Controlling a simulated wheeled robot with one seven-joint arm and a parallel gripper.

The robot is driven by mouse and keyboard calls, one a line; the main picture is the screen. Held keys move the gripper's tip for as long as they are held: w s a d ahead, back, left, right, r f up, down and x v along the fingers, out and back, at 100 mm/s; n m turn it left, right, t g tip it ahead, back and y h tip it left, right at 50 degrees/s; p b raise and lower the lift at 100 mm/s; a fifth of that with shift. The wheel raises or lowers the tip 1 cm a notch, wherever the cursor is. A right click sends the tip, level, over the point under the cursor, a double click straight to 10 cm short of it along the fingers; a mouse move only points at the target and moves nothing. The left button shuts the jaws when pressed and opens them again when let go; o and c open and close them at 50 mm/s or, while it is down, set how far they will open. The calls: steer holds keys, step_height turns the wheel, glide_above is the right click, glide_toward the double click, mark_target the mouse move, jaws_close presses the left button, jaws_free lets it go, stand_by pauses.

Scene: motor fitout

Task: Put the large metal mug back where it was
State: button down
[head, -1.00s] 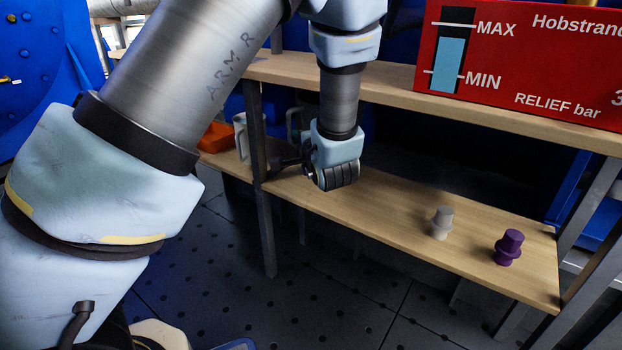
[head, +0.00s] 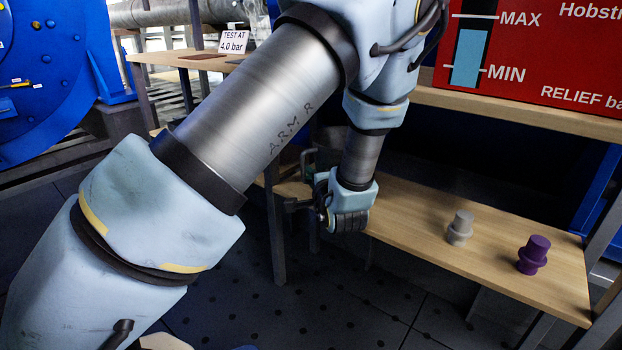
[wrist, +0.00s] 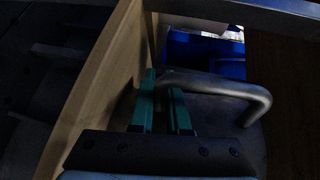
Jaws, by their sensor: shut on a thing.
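The large metal mug shows in the wrist view as a thick grey bent handle (wrist: 240,88) with a dim, rounded grey body below it. My gripper (wrist: 163,92) has its two teal fingers shut on the handle. In the head view, my gripper (head: 296,204) is at the left part of the lower wooden shelf (head: 420,222), close to a dark upright post. My arm and the post hide most of the mug there. I cannot tell whether it touches the shelf.
A grey knobbed piece (head: 460,228) and a purple one (head: 533,254) stand on the shelf's right part. A red gauge box (head: 545,50) stands on the upper shelf. A blue box (wrist: 205,55) shows in the wrist view. The shelf is clear between my gripper and the grey piece.

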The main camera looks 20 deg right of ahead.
steer(key=shift+f, duration=0.15)
steer(key=c, duration=0.9)
jaws_free()
steer(key=shift+r, duration=0.25)
steer(key=shift+s, duration=0.4)
steer(key=p+v, duration=0.3)
steer(key=v, duration=0.8)
